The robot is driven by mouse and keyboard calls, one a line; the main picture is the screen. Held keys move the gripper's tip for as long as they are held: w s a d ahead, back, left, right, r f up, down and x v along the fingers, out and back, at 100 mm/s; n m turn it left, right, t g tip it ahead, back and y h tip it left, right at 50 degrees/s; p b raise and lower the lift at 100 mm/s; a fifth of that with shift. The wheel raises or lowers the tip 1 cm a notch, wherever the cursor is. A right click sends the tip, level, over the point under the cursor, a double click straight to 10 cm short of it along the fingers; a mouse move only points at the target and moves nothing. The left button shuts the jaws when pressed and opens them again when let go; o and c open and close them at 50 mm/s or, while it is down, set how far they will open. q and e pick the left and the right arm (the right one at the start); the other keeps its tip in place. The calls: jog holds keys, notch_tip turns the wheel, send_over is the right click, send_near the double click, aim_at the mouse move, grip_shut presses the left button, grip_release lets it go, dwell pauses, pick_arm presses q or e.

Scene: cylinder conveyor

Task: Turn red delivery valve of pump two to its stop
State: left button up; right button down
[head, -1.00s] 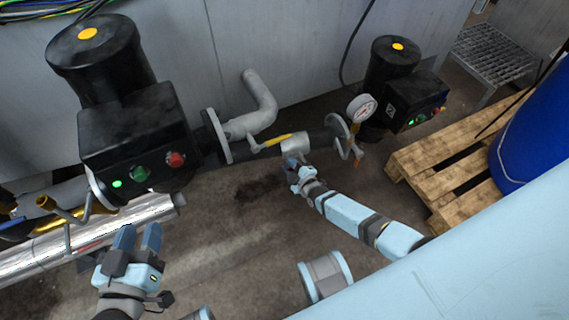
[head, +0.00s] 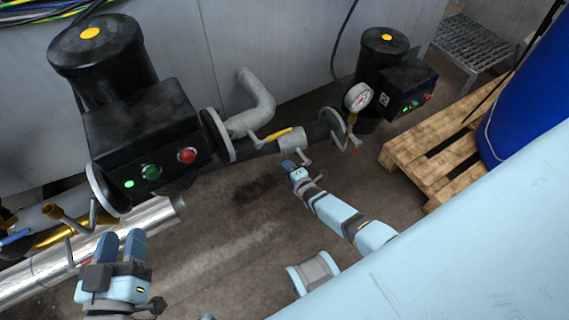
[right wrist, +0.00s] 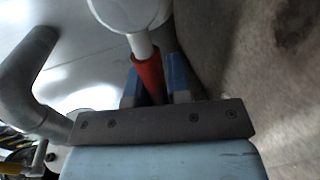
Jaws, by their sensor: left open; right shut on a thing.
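The red valve handle (right wrist: 149,77) shows in the right wrist view, on a pale stem below a round pale valve body (right wrist: 130,12). My right gripper (right wrist: 155,82) is shut on this handle, with a blue finger on each side of it. In the head view my right gripper (head: 288,166) is just below a grey valve body (head: 291,138) on the pipe between two black pumps; the red grip cannot be made out there. My left gripper (head: 122,243) is open and empty at the lower left, apart from the pipes.
The left pump (head: 140,120) and right pump (head: 385,75) flank the pipe. A yellow lever (head: 278,134) and a gauge (head: 358,97) sit close to the valve. A pallet (head: 435,155) and blue drum (head: 525,105) stand right. Floor between my arms is mostly clear.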

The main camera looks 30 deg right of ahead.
pick_arm(q)
jog(key=shift+a, duration=0.1)
pick_arm(e)
jog(key=shift+w, duration=0.1)
jog(key=c, duration=1.1)
grip_release()
